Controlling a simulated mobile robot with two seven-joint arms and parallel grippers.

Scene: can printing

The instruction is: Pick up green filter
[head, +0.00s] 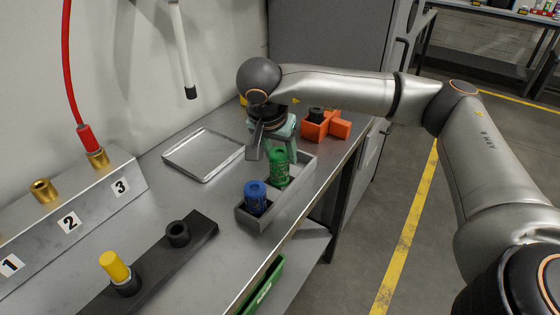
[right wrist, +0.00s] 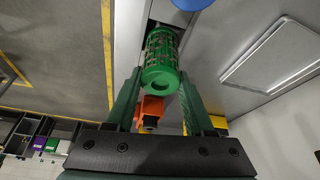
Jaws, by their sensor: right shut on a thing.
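The green filter (head: 279,169) is an openwork cylinder in the far part of the grey holder (head: 290,190) in the head view. My right gripper (head: 272,148) comes down from above and is shut on the upper end of this filter. In the right wrist view the green filter (right wrist: 160,62) lies between the two green fingers. Whether its base touches the holder's floor is hard to tell. A blue filter (head: 256,197) stands in the near part of the same holder. My left gripper is not in view.
An empty metal tray (head: 203,178) lies left of the holder. An orange block (head: 324,125) with a dark part stands behind. A black bar with a yellow-topped piece (head: 114,266) and a numbered rack (head: 68,205) are nearer left. The table edge is close on the right.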

